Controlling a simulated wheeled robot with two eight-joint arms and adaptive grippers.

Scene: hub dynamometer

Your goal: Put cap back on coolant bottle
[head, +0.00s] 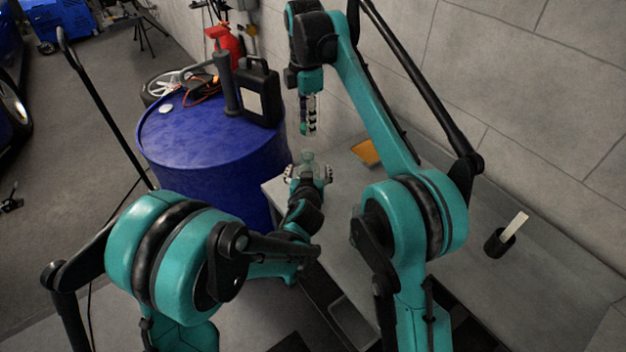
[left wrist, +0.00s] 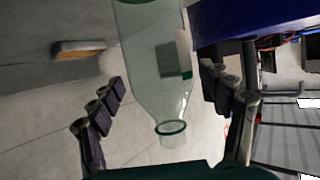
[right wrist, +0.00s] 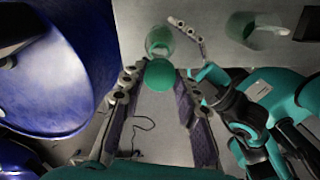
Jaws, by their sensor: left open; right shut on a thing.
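The clear, pale green coolant bottle (head: 308,162) is near the corner of the grey bench, with its neck uncapped in the left wrist view (left wrist: 170,100). My left gripper (head: 309,174) is open, with its fingers on either side of the bottle and gaps visible between. My right gripper (head: 308,128) is above the bottle, pointing down. It is shut on the round green cap (right wrist: 159,76), which sits between its fingertips in the right wrist view. There the bottle (right wrist: 159,40) shows just beyond the cap, apart from it in the head view. The bottle's base is hidden in the head view.
A blue drum (head: 210,150) stands left of the bench, carrying a black jug (head: 258,92) and tools. A wall is behind. The bench middle is mostly clear.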

